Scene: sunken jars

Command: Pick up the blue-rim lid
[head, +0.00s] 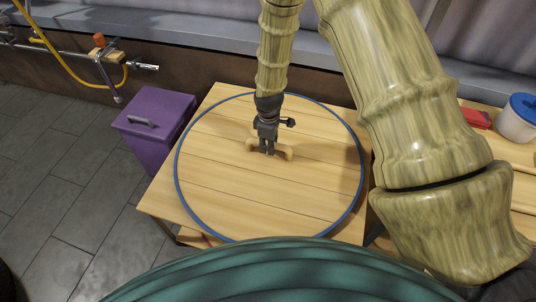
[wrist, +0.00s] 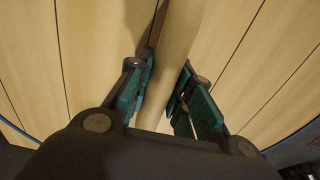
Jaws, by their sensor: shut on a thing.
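The blue-rim lid (head: 215,190) is a large round disc of light wooden planks with a thin blue edge. In the head view it lies over a wooden table, covering most of its top. A pale wooden bar handle (head: 286,154) stands at its middle. My gripper (head: 267,152) points down at the handle from above. In the wrist view my gripper (wrist: 160,90) has its teal-padded fingers on either side of the handle (wrist: 178,45) and is shut on it. Whether the lid is raised off the table, I cannot tell.
A purple bin (head: 155,135) with a grey handle stands left of the table (head: 155,208). At right, a white jar with a blue lid (head: 518,118) and a red item (head: 475,118) sit on another wooden surface. A pipe with a yellow hose (head: 62,62) runs along the back wall.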

